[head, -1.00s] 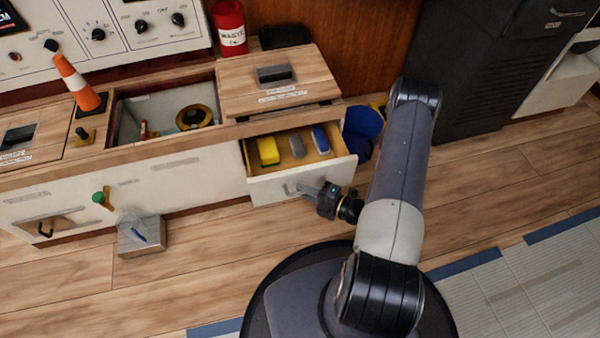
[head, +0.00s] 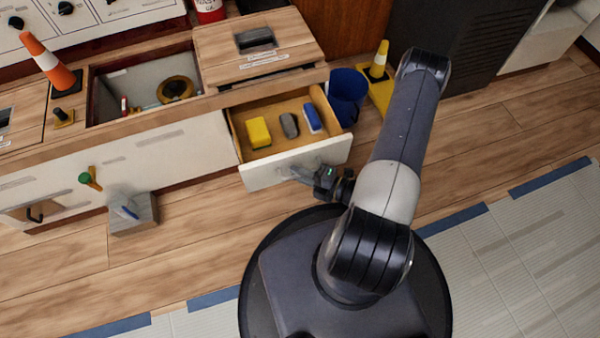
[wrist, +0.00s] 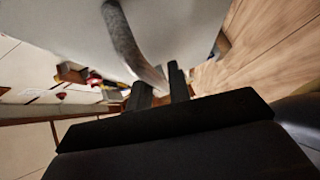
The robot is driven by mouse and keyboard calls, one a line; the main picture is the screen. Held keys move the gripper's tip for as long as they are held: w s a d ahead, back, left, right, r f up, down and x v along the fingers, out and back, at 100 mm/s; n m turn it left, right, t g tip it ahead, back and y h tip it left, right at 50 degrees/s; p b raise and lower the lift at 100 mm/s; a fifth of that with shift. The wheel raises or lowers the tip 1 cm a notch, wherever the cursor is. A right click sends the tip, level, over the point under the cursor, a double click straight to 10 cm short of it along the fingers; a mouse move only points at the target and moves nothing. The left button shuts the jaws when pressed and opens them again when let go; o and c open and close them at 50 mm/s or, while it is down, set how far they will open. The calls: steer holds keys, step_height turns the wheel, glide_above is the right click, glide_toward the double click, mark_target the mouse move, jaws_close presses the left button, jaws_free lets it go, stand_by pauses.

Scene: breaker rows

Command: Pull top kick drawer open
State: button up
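The kick drawer (head: 262,178) with a white front and wooden inside stands well open below the wooden counter in the head view. It holds a yellow sponge (head: 258,132), a grey block (head: 289,125) and a blue block (head: 313,118). My gripper (head: 307,176) is at the handle on the drawer's front, right of its middle. In the wrist view, the grey curved handle (wrist: 122,35) runs down between the two dark fingers of my gripper (wrist: 159,88), which are close around it. The exact finger contact is partly hidden.
A blue bucket (head: 346,95) and a yellow cone (head: 380,62) stand right of the drawer. A grey metal box (head: 133,216) sits on the floor at left. An open bin (head: 120,85) is set in the counter. Floor lies clear to the right.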

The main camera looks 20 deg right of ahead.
steer(key=shift+o, duration=1.3)
steer(key=p+v, duration=0.2)
steer(key=v, duration=0.8)
steer(key=shift+s+d+p, duration=0.25)
steer(key=shift+d+p, duration=0.05)
steer(key=shift+p, duration=0.05)
steer(key=shift+a, duration=0.1)
steer(key=shift+b+x, duration=1.35)
steer(key=shift+x, duration=3.95)
steer(key=shift+w, duration=0.1)
steer(key=shift+r, duration=0.1)
